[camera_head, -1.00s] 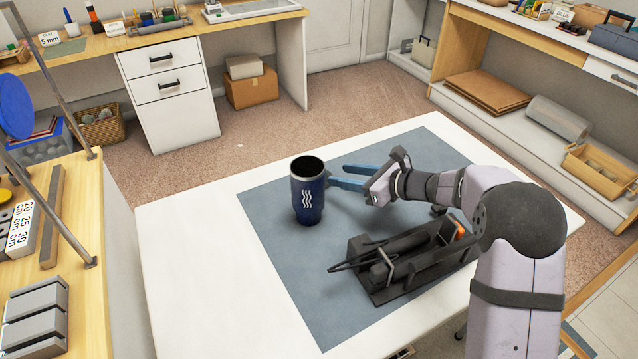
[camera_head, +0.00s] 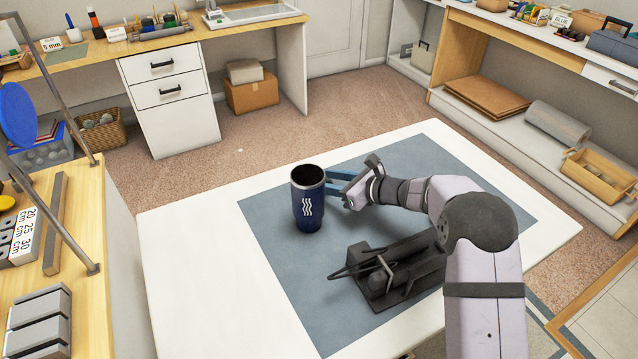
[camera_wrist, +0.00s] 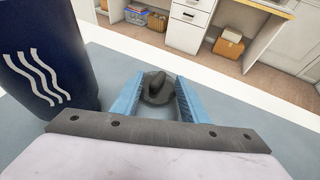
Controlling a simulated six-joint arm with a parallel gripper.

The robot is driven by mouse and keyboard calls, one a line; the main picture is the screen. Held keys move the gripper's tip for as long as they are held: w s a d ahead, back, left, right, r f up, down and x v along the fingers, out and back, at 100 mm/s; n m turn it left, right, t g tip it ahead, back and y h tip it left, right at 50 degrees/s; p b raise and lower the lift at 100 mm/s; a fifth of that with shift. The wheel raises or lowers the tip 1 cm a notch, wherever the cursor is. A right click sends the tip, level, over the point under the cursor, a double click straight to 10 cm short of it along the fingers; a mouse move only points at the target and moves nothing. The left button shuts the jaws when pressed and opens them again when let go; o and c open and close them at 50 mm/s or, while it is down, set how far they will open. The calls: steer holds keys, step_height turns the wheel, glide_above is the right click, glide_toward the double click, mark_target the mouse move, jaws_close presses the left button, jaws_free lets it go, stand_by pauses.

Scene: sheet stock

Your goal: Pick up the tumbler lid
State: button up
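The tumbler lid (camera_wrist: 157,92) is a small dark grey disc with a raised knob. In the wrist view it lies on the mat, framed between my two blue fingers; I cannot tell whether either finger touches it. My gripper (camera_head: 340,183) is open, with its blue fingers low over the mat. In the head view the lid cannot be made out behind the tumbler and my gripper. The dark blue tumbler (camera_head: 308,208), with white wavy lines, stands upright and open-topped just left of my fingers. It also stands close on the left in the wrist view (camera_wrist: 45,65).
A dark grey clamp-like tool (camera_head: 400,272) lies on the blue-grey mat (camera_head: 290,285), in front of my gripper and below my arm. The white table (camera_head: 190,270) is clear to the left.

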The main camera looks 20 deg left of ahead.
steer(key=shift+w+a+f, duration=0.25)
steer(key=shift+a, duration=0.25)
steer(key=shift+c, duration=0.6)
jaws_close()
steer(key=shift+r, duration=0.1)
step_height(320, 180, up, 14)
steer(key=p, duration=0.3)
stand_by(0.3)
